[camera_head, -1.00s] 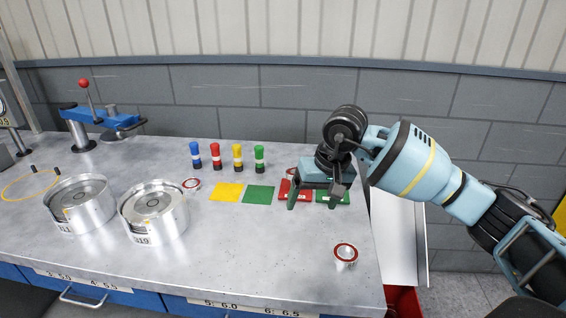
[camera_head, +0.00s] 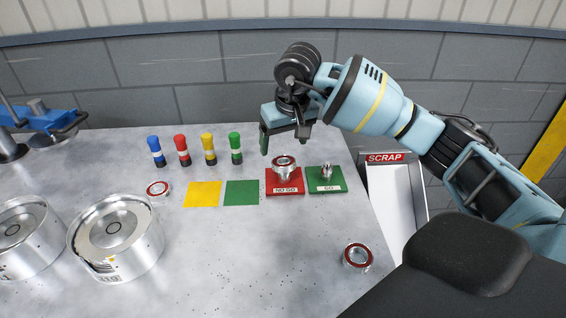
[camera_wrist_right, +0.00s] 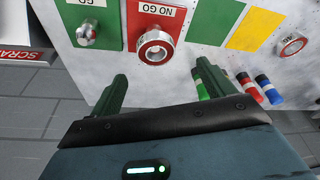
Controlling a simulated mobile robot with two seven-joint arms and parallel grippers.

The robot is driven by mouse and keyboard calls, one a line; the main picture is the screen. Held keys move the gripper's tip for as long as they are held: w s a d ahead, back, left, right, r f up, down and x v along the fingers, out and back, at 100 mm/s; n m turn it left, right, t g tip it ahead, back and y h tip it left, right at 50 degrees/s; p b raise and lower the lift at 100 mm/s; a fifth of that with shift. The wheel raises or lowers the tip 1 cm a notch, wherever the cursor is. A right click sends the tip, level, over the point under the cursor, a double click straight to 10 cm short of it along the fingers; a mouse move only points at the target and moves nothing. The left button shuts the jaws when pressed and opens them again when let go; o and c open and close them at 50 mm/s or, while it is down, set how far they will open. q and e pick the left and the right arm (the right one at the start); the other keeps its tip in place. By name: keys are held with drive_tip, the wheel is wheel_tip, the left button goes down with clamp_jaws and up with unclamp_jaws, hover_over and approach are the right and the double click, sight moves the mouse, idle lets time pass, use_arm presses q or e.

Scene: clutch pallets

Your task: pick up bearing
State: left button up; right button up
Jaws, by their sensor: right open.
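A silver bearing with a red ring (camera_head: 284,161) sits around or on top of the plug on the red NO GO plate; it also shows in the right wrist view (camera_wrist_right: 155,48), beyond my fingers. A second bearing (camera_head: 157,189) lies left of the yellow square and shows in the right wrist view (camera_wrist_right: 292,46). A third bearing (camera_head: 357,256) lies near the bench's right edge. My right gripper (camera_head: 283,139) is open and empty, raised just above and behind the NO GO plate, apart from the bearing. My left gripper is out of view.
The NO GO plate (camera_head: 272,190) adjoins the green GO plate (camera_head: 326,186) with its bare plug. Yellow (camera_head: 202,194) and green (camera_head: 242,192) squares lie left. Several coloured pegs (camera_head: 209,150) stand behind. Two metal housings (camera_head: 118,240) are at left; the SCRAP chute (camera_head: 397,205) is at right.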

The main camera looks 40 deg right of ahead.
sight(285, 158)
drive_tip(key=shift+w+f, duration=0.15)
drive_tip(key=shift+f, duration=0.35)
drive_tip(key=shift+w+f, duration=0.1)
drive_tip(key=shift+d+f, duration=0.15)
drive_tip(key=shift+f, duration=0.3)
drive_tip(key=x, duration=0.3)
drive_tip(key=shift+s+d+f+p, duration=0.1)
drive_tip(key=shift+s+f+p, duration=0.1)
drive_tip(key=shift+p, duration=0.1)
drive_tip(key=shift+w+f, duration=0.1)
drive_tip(key=shift+f, duration=0.35)
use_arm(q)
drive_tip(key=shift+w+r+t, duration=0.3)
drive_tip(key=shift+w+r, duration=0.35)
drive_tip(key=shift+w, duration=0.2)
